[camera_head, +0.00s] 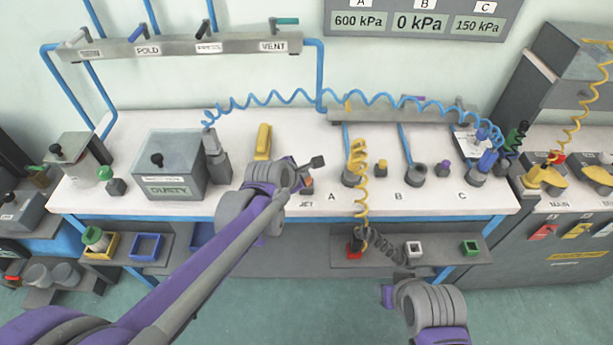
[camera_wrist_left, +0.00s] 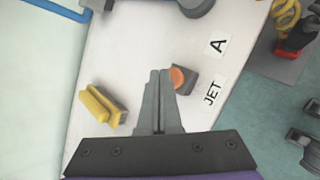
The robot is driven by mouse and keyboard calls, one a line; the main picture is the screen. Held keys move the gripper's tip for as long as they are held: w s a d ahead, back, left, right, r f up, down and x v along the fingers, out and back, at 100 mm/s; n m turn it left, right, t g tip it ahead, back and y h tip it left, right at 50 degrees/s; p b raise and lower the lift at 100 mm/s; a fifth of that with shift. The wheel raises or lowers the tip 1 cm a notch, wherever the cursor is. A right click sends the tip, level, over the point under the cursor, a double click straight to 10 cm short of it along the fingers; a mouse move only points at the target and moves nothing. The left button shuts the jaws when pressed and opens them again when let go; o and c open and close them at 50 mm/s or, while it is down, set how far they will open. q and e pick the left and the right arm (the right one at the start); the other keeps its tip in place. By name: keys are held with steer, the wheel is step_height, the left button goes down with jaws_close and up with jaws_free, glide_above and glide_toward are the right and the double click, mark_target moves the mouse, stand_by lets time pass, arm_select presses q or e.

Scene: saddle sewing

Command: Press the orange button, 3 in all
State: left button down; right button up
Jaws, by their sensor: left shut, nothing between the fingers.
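My left gripper (camera_head: 316,162) is shut and empty, reaching over the bench from the left. In the left wrist view its closed fingers (camera_wrist_left: 160,74) point at the bench beside the button and overlap the block's left edge; whether they touch it I cannot tell. My right gripper (camera_head: 388,295) is low in front of the bench; its fingers do not show clearly.
A yellow-handled tool (camera_head: 263,141) lies left of the button. The grey DUSTY box (camera_head: 170,165) stands further left. A yellow coiled hose (camera_head: 361,185) hangs to the right over the bench's front edge. The gauge panel (camera_head: 420,20) reads 600, 0 and 150 kPa.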

arm_select(q)
steer(key=shift+r, duration=0.35)
arm_select(e)
steer(key=shift+w+r, duration=0.1)
steer(key=shift+r, duration=0.15)
arm_select(q)
steer(key=shift+r, duration=0.15)
arm_select(e)
steer(key=shift+r, duration=0.1)
arm_select(q)
steer(key=shift+r+p, duration=1.5)
steer(key=shift+r, duration=0.95)
arm_select(e)
steer(key=r, duration=0.1)
steer(key=w+r, duration=0.1)
steer(key=r, duration=0.1)
steer(key=shift+w+r, duration=0.15)
steer(key=shift+r, duration=0.15)
arm_select(q)
steer(key=shift+f, duration=0.1)
arm_select(e)
jaws_close()
